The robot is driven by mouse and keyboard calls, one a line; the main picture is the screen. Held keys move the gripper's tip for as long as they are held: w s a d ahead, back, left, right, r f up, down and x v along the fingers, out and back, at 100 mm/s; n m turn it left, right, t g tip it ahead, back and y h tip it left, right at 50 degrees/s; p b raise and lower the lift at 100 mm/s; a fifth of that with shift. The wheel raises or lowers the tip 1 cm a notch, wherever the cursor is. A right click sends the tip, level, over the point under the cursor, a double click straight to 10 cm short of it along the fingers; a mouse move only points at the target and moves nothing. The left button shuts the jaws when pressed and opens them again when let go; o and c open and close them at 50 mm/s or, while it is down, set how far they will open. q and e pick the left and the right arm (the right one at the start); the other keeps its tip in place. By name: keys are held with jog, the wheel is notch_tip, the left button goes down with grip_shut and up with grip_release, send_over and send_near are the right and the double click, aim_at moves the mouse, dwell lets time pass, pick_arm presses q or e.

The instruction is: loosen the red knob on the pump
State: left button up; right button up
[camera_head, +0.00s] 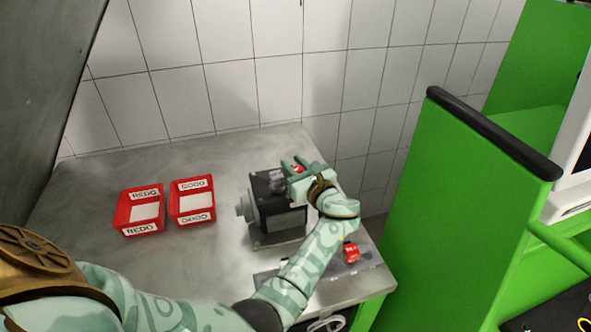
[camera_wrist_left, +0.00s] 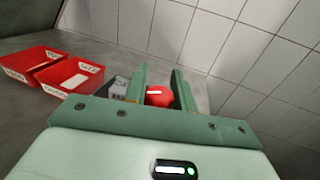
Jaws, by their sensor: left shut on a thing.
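The dark grey pump (camera_head: 268,212) stands on the metal table, with a light round part facing left. The red knob (camera_head: 297,169) shows as a small red patch at the pump's top right, mostly hidden by my left gripper (camera_head: 292,167). In the left wrist view, the red knob (camera_wrist_left: 158,97) sits between the two green fingers of my left gripper (camera_wrist_left: 160,80), which is shut on it. Part of the grey pump (camera_wrist_left: 118,87) shows left of the fingers there. My right gripper is not in view.
Two red bins labelled REDO (camera_head: 127,225) and GOOD (camera_head: 180,217) stand on the table (camera_head: 85,200), left of the pump. A tiled wall is behind; a green frame (camera_head: 440,200) stands right.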

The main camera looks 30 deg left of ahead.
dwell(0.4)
pick_arm(q)
jog(key=o, duration=1)
